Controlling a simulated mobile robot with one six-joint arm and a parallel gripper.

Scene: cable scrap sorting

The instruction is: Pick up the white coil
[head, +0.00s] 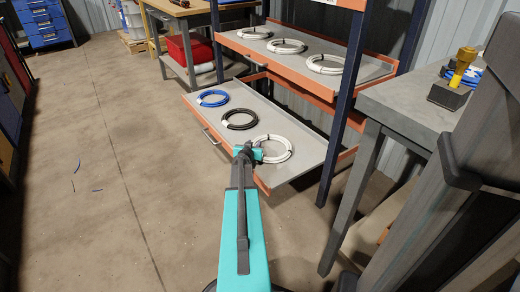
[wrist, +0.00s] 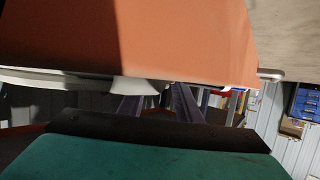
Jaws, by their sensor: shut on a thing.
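The white coil (head: 288,143) is at the near end of the pulled-out grey drawer (head: 300,173), beside a black coil (head: 240,119) and a blue coil (head: 213,98). My gripper (head: 249,153) is at the coil's left edge, shut on it. In the wrist view, part of the white coil (wrist: 140,86) shows by the fingers (wrist: 158,104), under the drawer's orange front panel. The exact grip point is mostly hidden, and I cannot tell whether the coil is lifted off the drawer.
Three more white coils lie on the upper shelf (head: 357,69), including a near one (head: 326,64). A dark blue rack post (head: 345,110) stands right of the drawer. A grey workbench (head: 410,104) is at the right. The floor (head: 110,150) at left is mostly clear.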

